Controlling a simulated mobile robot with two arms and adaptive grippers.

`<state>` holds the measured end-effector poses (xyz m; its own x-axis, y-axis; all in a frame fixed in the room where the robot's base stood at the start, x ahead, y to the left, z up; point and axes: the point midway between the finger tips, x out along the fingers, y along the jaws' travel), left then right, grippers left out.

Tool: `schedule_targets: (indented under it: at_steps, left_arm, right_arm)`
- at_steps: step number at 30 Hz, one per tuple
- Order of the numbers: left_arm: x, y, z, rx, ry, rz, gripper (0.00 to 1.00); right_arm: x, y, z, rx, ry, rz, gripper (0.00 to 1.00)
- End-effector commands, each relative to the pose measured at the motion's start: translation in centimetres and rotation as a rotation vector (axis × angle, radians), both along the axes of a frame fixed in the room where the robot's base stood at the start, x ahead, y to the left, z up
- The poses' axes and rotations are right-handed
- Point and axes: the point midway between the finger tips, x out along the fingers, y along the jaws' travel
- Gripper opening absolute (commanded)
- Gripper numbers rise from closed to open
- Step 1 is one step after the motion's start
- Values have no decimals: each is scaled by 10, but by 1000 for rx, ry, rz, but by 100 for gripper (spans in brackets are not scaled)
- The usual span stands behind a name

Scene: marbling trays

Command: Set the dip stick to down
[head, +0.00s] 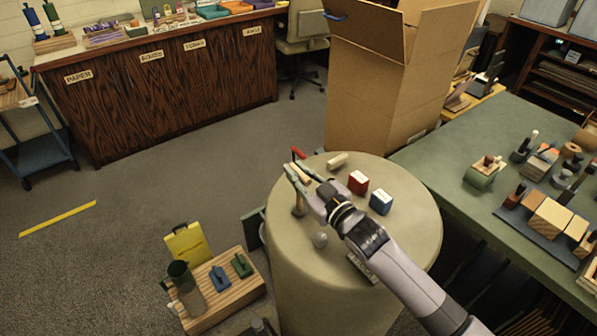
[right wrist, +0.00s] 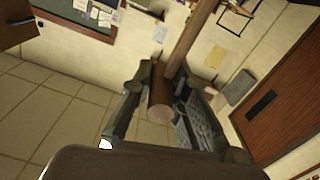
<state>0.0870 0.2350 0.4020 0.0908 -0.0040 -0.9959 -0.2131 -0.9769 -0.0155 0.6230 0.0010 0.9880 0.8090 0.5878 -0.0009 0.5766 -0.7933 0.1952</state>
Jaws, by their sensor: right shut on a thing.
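My right gripper (head: 301,178) reaches over the round pale pedestal top (head: 400,222) from the lower right, near its left edge. In the right wrist view its fingers (right wrist: 158,105) are shut on a brown wooden rod, which I take for the dip stick (right wrist: 187,52). The rod's round end faces the camera, and the rod runs up and away between the fingers. A small red piece (head: 298,153) shows just beyond the fingertips. My left gripper is not in view.
A tall cardboard box (head: 385,110) is behind. A green table (head: 440,160) adjoins at right; a wooden crate (head: 225,300) sits at lower left.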

Motion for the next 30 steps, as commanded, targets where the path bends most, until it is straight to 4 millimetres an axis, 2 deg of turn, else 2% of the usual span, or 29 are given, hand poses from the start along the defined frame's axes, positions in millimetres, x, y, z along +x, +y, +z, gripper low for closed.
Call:
schedule_targets:
  at_steps: [1,2,11,22,26,30]
  left_arm:
    - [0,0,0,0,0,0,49]
    - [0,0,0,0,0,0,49]
    - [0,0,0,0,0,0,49]
    - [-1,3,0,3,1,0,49]
    - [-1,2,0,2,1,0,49]
    - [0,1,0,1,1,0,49]
  right_arm:
    - [0,0,0,0,0,1,0]
    - [0,0,0,0,0,1,16]
    - [0,0,0,0,0,0,36]
    - [0,0,6,1,-1,0,36]
    - [0,0,24,3,-4,1,36]
    - [0,0,53,2,-6,1,36]
